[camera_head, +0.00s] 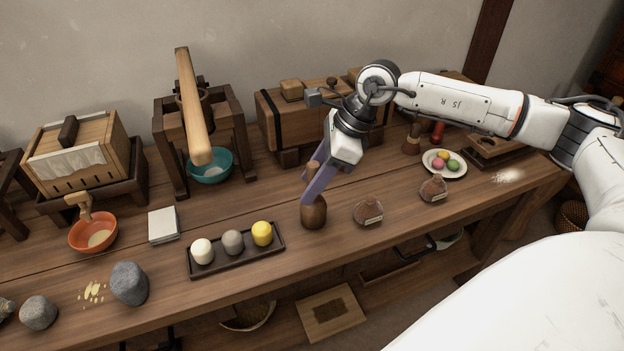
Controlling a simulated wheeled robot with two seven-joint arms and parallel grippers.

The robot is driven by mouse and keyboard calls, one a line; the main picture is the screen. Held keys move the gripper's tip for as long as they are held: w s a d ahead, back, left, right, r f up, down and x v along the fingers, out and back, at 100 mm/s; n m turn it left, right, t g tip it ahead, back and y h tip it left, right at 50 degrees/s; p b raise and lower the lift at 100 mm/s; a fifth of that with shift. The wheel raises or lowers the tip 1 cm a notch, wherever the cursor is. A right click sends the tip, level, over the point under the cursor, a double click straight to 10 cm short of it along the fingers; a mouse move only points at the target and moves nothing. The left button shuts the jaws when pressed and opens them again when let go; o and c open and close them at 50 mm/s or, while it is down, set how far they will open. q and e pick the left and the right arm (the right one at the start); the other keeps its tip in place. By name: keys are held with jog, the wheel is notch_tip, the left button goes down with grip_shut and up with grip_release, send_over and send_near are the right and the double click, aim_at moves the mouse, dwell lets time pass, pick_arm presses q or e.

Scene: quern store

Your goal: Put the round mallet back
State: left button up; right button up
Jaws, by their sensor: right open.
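The round mallet (314,214) stands upright on the wooden bench (345,240), its dark bulbous head down and its lighter handle up. It is just right of the dark tray with the balls. My right gripper (314,184) reaches down from the upper right with its purple fingers at the mallet's handle. It is open; the fingers hide part of the handle, and I cannot tell whether they touch it. My left gripper is not in view.
A tray (236,267) with white, grey and yellow balls stands left of the mallet. A plate (457,170) of coloured balls is farther right. Wooden chests and a press (172,140) line the back.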

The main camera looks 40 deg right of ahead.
jog(key=v, duration=1.2)
